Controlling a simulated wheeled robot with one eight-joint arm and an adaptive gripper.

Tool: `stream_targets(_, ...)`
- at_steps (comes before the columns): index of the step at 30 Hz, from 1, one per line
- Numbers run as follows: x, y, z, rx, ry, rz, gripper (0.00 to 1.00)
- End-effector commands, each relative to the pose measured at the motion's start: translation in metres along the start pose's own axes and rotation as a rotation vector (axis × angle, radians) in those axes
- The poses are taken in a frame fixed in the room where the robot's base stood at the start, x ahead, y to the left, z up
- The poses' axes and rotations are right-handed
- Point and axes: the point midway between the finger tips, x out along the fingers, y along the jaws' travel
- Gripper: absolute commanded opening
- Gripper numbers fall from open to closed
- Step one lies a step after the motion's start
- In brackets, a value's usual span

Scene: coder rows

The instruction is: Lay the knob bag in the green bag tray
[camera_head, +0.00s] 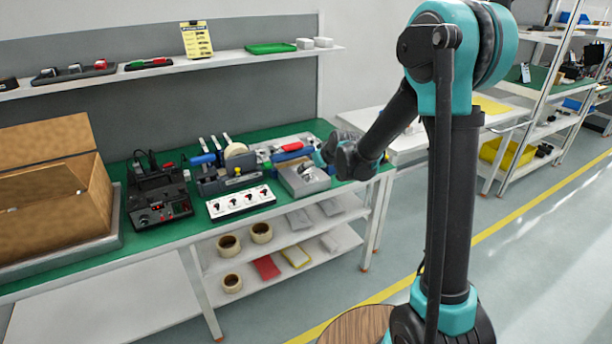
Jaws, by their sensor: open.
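A shallow green tray (271,48) lies on the upper shelf and looks empty. I cannot pick out the knob bag for certain. Pale flat packets (298,218) lie on the shelf under the bench, and their contents are too small to read. My gripper (328,156) is at the right end of the green bench, near a grey metal box (303,180) with a red and blue handled tool (292,150) by it. The fingers are open, but they are small and partly hidden here. I see nothing held between them.
The bench (152,250) also carries a cardboard box (50,185), a black device (160,205) and a white strip with dark knobs (241,201). Tape rolls (229,244) and red and yellow packets sit below. White blocks (323,42) stand right of the tray.

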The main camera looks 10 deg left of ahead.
Motion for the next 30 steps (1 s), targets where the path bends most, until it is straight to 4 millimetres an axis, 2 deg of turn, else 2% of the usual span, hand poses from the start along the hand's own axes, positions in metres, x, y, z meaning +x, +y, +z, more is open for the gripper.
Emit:
stream_targets(3,0.011,0.0,0.0,0.0,0.0,0.0,0.76)
stream_targets(11,0.024,0.001,0.001,0.001,0.0,0.0,0.76)
stream_targets(21,0.063,0.005,0.002,0.0,0.0,-0.001,0.76)
stream_targets(30,0.068,0.005,0.003,0.0,0.0,0.0,0.76)
